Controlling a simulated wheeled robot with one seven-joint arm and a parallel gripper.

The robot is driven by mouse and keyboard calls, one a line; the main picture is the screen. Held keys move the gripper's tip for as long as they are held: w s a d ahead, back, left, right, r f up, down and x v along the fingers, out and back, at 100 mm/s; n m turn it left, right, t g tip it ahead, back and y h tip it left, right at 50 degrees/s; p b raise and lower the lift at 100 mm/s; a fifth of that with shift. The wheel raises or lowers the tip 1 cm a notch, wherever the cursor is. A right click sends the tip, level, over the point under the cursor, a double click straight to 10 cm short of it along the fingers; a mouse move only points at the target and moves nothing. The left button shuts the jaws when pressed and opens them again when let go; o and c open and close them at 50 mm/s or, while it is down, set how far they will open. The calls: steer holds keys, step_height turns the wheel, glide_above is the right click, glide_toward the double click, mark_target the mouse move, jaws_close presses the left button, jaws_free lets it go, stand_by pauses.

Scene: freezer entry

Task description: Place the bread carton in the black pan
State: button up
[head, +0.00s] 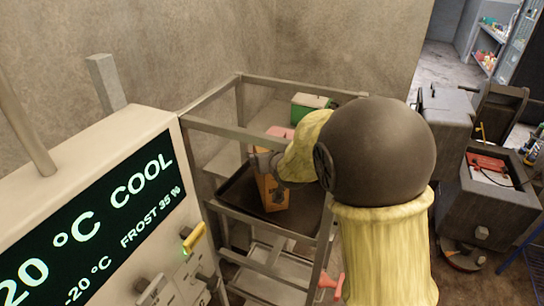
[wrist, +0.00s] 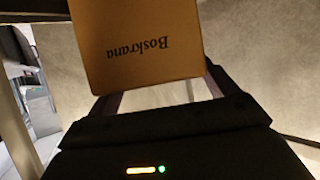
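The bread carton is an orange-brown box (head: 271,193), upright in the head view at the black pan (head: 238,189) on the metal rack. I cannot tell whether its base touches the pan. My gripper (head: 266,163) is at the carton's upper part, partly hidden by my arm. In the wrist view the carton (wrist: 140,40), with "Boskrana" printed upside down, sits between the two fingers of my gripper (wrist: 155,95), which look closed on its sides. My arm hides the pan's right part.
The rack's metal frame (head: 262,221) surrounds the pan. A pink item (head: 280,132) and a green box with a pale top (head: 309,106) stand behind the carton. A control panel (head: 95,225) is close at left. A grey cart (head: 487,205) stands at right.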

steer(key=shift+r, duration=0.15)
steer(key=shift+s+d+r, duration=0.15)
steer(key=shift+s+r, duration=0.05)
steer(key=shift+s, duration=0.2)
steer(key=b+v, duration=0.1)
steer(key=v, duration=1)
